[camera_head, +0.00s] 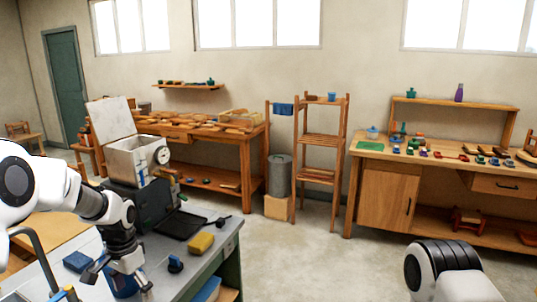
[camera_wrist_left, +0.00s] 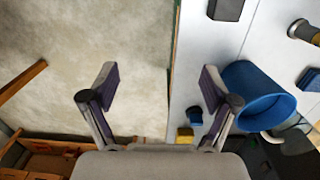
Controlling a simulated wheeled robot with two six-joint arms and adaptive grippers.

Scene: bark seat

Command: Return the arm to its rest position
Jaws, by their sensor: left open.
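My left arm comes in from the left in the head view, bent over the grey-topped workbench (camera_head: 206,266). My left gripper (camera_head: 120,278) points down over the bench's near part. In the left wrist view, the left gripper (camera_wrist_left: 156,82) has its two fingers wide apart with nothing between them. The bench edge runs below the gap, with bare floor on one side. A blue cup (camera_wrist_left: 258,92) is beside the right-hand finger, apparently not held. The cup is partly hidden behind the gripper in the head view. Part of my right arm shows at the lower right; its gripper is out of frame.
A wooden rack (camera_head: 320,141) and a side bench (camera_head: 385,197) stand behind. The middle floor is clear.

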